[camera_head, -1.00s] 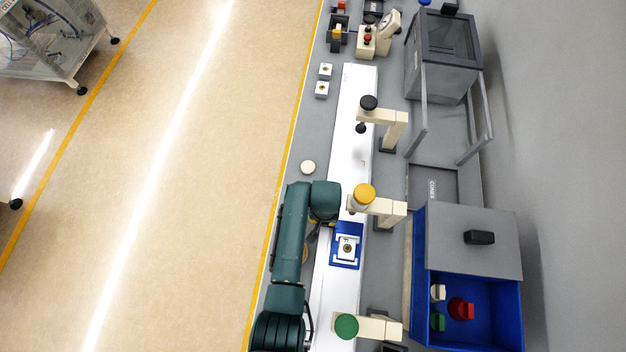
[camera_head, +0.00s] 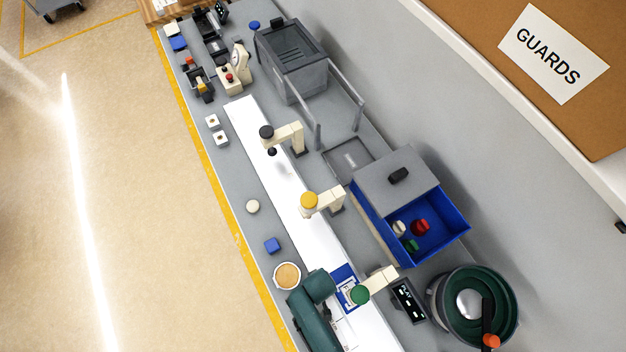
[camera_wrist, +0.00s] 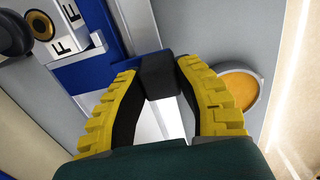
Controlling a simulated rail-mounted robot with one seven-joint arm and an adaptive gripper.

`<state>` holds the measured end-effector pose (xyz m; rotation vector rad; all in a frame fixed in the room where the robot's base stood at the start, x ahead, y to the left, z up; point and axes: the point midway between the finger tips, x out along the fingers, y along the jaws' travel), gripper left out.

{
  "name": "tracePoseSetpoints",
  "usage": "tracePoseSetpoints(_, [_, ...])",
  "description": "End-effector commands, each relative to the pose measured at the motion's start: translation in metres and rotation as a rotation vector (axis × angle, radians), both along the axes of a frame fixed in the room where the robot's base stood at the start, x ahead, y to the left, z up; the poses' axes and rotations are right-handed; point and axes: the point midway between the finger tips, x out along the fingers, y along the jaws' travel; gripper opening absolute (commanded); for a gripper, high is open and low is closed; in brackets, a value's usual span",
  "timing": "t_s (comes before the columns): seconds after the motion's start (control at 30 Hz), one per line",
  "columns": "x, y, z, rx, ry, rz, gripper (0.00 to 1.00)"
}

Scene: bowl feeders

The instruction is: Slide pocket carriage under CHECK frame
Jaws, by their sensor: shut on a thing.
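The pocket carriage (camera_head: 343,273) is blue with a white pocket block and sits on the white rail (camera_head: 262,150). In the wrist view, the carriage (camera_wrist: 92,72) and its white block with dark letters (camera_wrist: 72,42) are at upper left. My gripper (camera_wrist: 160,78) has its yellow fingers closed on the carriage's dark grip block (camera_wrist: 158,72). In the head view my arm hides the fingers. Three cream post frames overhang the rail, with a black top (camera_head: 266,132), a yellow top (camera_head: 309,200) and a green top (camera_head: 359,295). The carriage is beside and partly under the green-topped frame. I cannot read which is CHECK.
A round tan-filled dish (camera_head: 287,276), a blue block (camera_head: 272,245) and a white disc (camera_head: 252,206) lie left of the rail. A blue bin (camera_head: 455,232) and a round green bowl feeder (camera_head: 503,287) stand right. The rail is clear toward the black-topped frame.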

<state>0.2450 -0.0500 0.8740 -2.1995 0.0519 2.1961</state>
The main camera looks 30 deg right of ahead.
Motion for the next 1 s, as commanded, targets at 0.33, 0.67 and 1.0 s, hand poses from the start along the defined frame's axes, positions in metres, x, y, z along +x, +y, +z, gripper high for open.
tracePoseSetpoints(0.33, [-0.006,0.000,-0.004,0.001,0.009,-0.004,0.00])
tracePoseSetpoints(0.67, [-0.003,0.000,-0.002,0.001,0.004,-0.003,0.63])
tracePoseSetpoints(1.0, [-0.003,0.000,0.025,0.001,0.000,-0.002,0.63])
